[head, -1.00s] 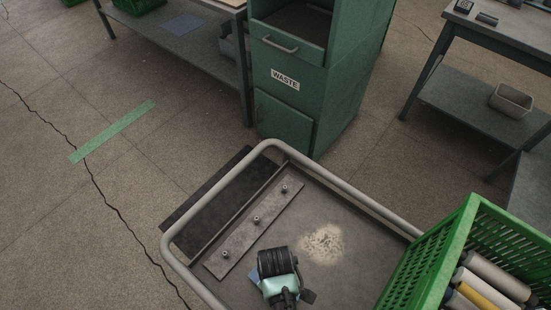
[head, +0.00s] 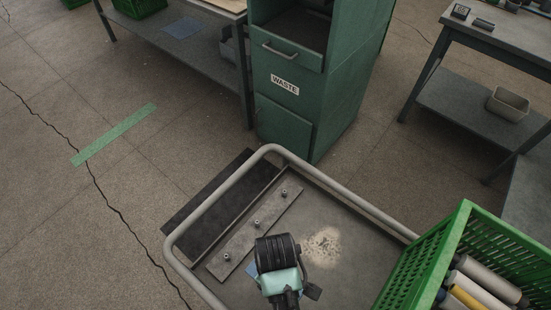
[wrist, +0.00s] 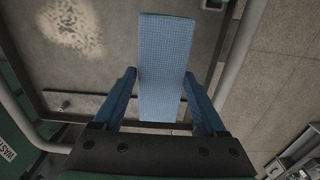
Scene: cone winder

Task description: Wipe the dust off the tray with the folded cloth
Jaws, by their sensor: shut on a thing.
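My gripper (head: 277,268) is over the tray (head: 352,218), left of the dust patch (head: 328,253). In the wrist view my gripper (wrist: 160,80) is shut on the blue folded cloth (wrist: 165,50), with a finger on each side. Only a small blue edge of the cloth (head: 251,268) shows in the head view. The dust is a pale speckled patch with darker gaps. It also shows at the upper left of the wrist view (wrist: 72,25), apart from the cloth. I cannot tell whether the cloth touches the tray.
A raised tubular rail (head: 340,192) rims the tray. A plate with several studs (head: 255,224) lies along the tray's left side. A green crate (head: 418,262) of cones stands at the right. A green waste cabinet (head: 284,107) stands beyond the tray.

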